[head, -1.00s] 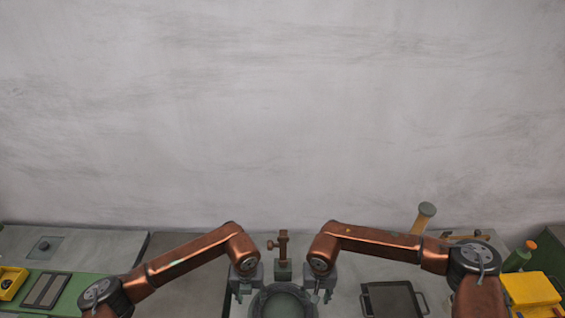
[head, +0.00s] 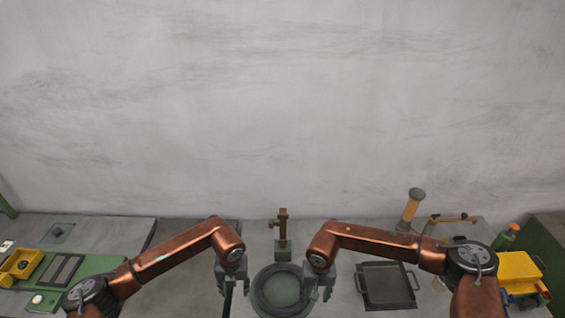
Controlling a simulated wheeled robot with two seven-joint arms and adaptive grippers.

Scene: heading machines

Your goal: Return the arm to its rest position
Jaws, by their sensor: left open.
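My left arm comes in from the left with its elbow bent, and its gripper (head: 229,291) points down, open and empty, left of a round dark green dish-like part (head: 257,303). My right gripper (head: 318,294) points down at the right side of that round part, overlapping its rim in the picture. Its fingers are small and dark, and I cannot tell how far apart they are. I see nothing held in either gripper.
A small brown-topped stand (head: 283,246) rises behind the round part. A dark tray (head: 388,284) with handles, an orange-capped green bottle (head: 506,239) and a yellow bin (head: 517,271) are at right. Another yellow bin (head: 22,262) is at far left. A grey wall closes the back.

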